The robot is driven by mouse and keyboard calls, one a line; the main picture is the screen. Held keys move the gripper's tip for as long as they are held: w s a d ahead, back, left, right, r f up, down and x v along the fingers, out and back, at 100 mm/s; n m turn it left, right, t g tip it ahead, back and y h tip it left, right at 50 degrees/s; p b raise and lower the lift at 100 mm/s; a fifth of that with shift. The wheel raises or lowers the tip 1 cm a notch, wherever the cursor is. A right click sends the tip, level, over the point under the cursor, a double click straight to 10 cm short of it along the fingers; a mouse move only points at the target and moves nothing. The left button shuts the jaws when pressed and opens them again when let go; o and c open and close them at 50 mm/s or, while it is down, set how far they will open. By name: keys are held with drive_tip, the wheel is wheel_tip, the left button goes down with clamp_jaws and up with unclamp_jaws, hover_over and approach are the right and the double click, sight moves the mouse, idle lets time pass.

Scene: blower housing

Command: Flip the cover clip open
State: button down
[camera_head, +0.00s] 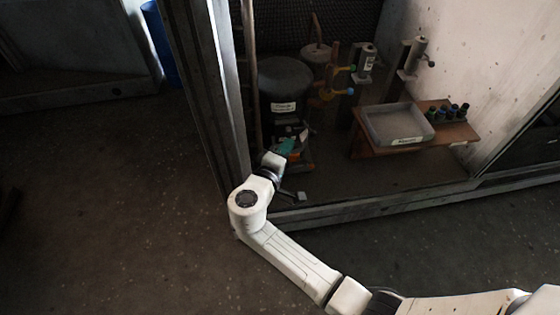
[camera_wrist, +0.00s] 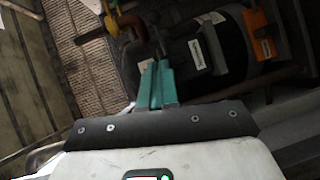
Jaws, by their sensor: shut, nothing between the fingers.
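The blower housing is a black upright cylinder (camera_head: 285,80) with a white label, inside the metal-framed bay. In the wrist view its dark body (camera_wrist: 236,45) lies sideways, with a white label on a black part near the fingers. An orange part (camera_head: 294,154) shows low on the unit beside my gripper, and an orange piece is at upper right in the wrist view (camera_wrist: 262,36). I cannot make out the cover clip or its state. My gripper (camera_head: 287,146) has teal fingers, shut and empty, in front of the unit's lower part; they also show in the wrist view (camera_wrist: 157,75).
A grey tray (camera_head: 398,139) with a label sits on a wooden board (camera_head: 462,132) at right, beside several small dark cylinders. Two grey cylinders on posts stand behind it. A metal frame post (camera_head: 205,90) is close left of my arm, and a low sill (camera_head: 375,207) crosses in front.

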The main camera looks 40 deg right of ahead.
drive_tip(key=d+f+b, duration=0.1)
drive_tip(key=d, duration=0.5)
drive_tip(key=shift+s+b, duration=0.3)
drive_tip(key=shift+b, duration=0.05)
drive_tip(key=shift+s+d+f, duration=0.1)
drive_tip(key=shift+d, duration=0.05)
